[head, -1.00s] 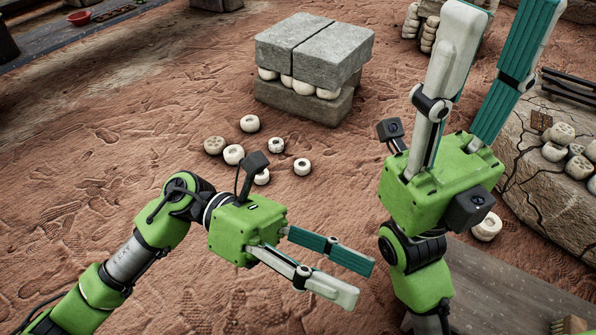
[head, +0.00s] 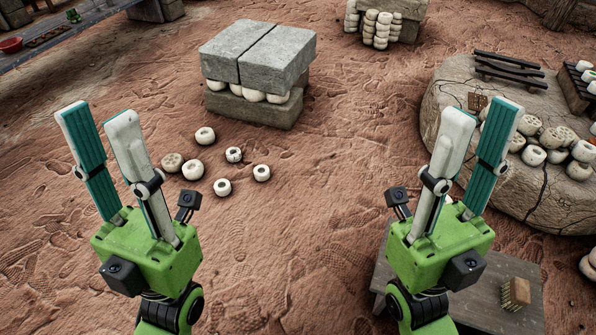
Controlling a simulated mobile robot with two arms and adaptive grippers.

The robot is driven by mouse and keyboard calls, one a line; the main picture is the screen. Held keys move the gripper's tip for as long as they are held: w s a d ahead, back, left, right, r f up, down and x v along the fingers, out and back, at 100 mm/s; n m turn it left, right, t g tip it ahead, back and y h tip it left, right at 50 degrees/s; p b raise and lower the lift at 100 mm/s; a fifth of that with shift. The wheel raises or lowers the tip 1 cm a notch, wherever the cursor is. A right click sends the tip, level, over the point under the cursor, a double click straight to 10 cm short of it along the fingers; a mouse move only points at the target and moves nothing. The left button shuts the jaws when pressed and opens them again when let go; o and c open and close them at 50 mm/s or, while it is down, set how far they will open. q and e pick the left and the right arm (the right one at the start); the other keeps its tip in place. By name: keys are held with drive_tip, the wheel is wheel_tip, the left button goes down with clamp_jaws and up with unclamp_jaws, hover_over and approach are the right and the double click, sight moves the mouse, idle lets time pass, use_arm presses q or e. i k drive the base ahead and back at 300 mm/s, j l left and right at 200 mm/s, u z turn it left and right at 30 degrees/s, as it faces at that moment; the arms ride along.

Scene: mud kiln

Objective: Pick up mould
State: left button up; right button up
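I cannot tell for sure which thing is the mould. Several pale round pieces with hollows, such as the one nearest me (head: 222,187), lie on the ground left of centre. A small brown block or brush-like thing (head: 515,293) rests on a low grey wooden board (head: 495,270) at bottom right; it may be the mould. My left gripper (head: 101,112) is raised at the left, fingers apart and empty. My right gripper (head: 482,110) is raised at the right, fingers apart and empty, hiding part of the board.
A stack of grey stone blocks (head: 254,62) with pale pieces between its layers stands at upper centre. A cracked rock slab (head: 530,190) at right carries pale pieces and dark racks (head: 508,70). A table with a red bowl (head: 11,45) is at upper left.

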sight(262, 173)
drive_tip(key=i+j+z, duration=0.2)
drive_tip(key=z, duration=0.25)
drive_tip(key=i+j+z, duration=0.1)
drive_tip(key=j+z, duration=0.3)
drive_tip(key=i+j+z, duration=0.1)
drive_tip(key=j+z, duration=0.85)
drive_tip(key=j, duration=0.6)
drive_tip(key=k+j, duration=0.1)
drive_tip(key=j, duration=0.6)
drive_tip(key=j+z, duration=0.15)
drive_tip(key=j, duration=0.6)
drive_tip(key=k, duration=0.05)
